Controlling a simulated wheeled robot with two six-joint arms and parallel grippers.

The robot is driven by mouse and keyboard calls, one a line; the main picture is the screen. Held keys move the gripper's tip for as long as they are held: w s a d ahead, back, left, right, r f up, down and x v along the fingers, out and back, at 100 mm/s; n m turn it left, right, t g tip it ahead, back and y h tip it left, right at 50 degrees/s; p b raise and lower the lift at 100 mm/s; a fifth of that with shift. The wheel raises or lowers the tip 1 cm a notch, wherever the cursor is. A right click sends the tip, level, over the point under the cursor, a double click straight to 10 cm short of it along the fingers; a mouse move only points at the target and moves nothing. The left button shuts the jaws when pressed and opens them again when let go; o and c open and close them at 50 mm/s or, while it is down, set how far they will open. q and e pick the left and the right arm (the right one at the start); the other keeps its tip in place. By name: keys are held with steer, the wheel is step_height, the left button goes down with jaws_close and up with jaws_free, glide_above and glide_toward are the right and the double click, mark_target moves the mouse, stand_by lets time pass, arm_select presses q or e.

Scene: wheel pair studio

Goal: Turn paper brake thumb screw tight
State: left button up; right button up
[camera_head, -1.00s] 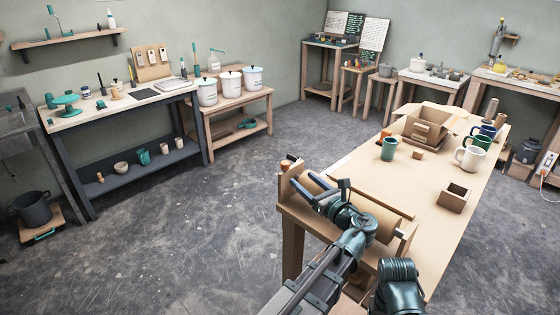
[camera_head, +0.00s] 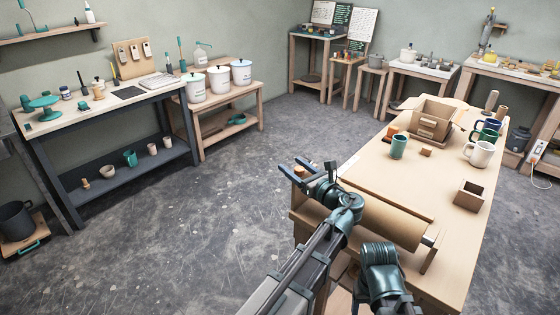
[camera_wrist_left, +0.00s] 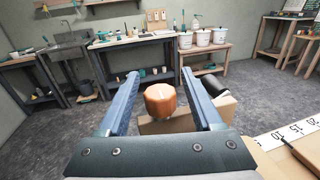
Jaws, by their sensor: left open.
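The orange-brown thumb screw (camera_head: 299,170) is at the left end of the paper roll stand, by the near left corner of the packing table. My left gripper (camera_head: 291,163) is open at the screw. In the left wrist view the round screw head (camera_wrist_left: 160,104) shows between the two blue fingers of the open gripper (camera_wrist_left: 160,75), with a gap on each side. A pale line marks its face. The brown paper roll (camera_head: 392,222) lies along the table's near edge, partly behind my left arm. My right gripper is not in view.
The packing table (camera_head: 427,187) holds a green mug (camera_head: 399,146), other mugs, an open carton (camera_head: 428,118) and a small wooden box (camera_head: 469,195). A ruler strip (camera_wrist_left: 285,136) lies right of the screw. Open floor lies to the left.

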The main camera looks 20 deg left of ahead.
arm_select(q)
steer(key=shift+w+a, duration=0.2)
steer(key=shift+a, duration=0.1)
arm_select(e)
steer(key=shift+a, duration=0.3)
arm_select(q)
jaws_close()
